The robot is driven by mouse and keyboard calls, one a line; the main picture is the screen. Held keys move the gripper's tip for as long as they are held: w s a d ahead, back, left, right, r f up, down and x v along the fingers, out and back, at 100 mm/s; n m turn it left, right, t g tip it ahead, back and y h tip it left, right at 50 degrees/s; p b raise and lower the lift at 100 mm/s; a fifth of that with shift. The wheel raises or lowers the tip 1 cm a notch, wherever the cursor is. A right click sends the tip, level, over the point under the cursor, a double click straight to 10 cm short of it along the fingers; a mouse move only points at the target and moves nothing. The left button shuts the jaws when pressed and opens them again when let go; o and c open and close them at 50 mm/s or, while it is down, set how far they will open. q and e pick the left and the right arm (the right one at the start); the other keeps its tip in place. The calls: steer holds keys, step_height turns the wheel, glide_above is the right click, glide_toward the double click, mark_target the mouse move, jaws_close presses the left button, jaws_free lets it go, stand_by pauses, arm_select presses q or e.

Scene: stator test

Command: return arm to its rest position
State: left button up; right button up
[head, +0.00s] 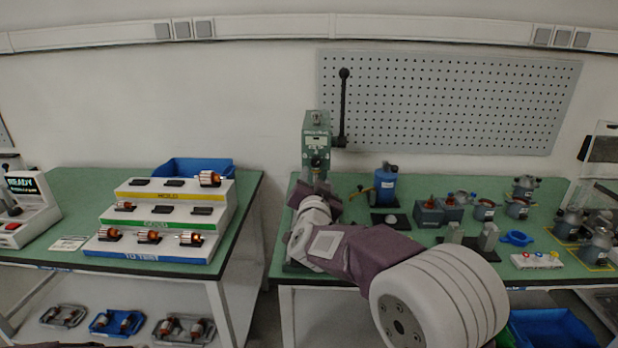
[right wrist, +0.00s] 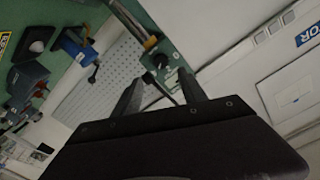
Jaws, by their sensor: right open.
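My right arm reaches in from the lower right over the right bench in the head view. Its gripper (head: 314,190) is at the green arbor press (head: 316,140) and partly hides the press's lower part. In the right wrist view the two dark fingers of my right gripper (right wrist: 160,78) stand apart with nothing seen held between them. The press (right wrist: 165,58) shows beyond the fingertips there; I cannot tell whether they touch it. My left gripper is not in view.
A blue bottle-like device (head: 385,186), several motor parts and a blue ring (head: 516,238) stand on the right green bench (head: 345,185). A stepped rack (head: 165,222) with rotors is on the left bench. A gap separates the benches. A pegboard (head: 450,100) hangs behind.

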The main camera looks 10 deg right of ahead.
steer(key=s+f+n+g+y, duration=0.2)
steer(key=s+f+n+g, duration=0.15)
steer(key=s+f, duration=0.55)
steer(key=s+f+n+g+y, duration=0.3)
steer(key=s+f+g, duration=0.2)
steer(key=f, duration=0.7)
steer(key=s+f+n+g, duration=0.1)
steer(key=s+f+g, duration=0.2)
steer(key=s+f, duration=0.35)
steer(key=s+f+n+g, duration=0.1)
steer(key=s+f+g, duration=0.3)
steer(key=s, duration=0.6)
step_height(320, 180, up, 14)
steer(key=s+p, duration=0.1)
steer(key=p, duration=1.3)
steer(key=shift+s+r+g, duration=0.25)
steer(key=shift+s+g, duration=0.05)
steer(key=shift+g, duration=0.05)
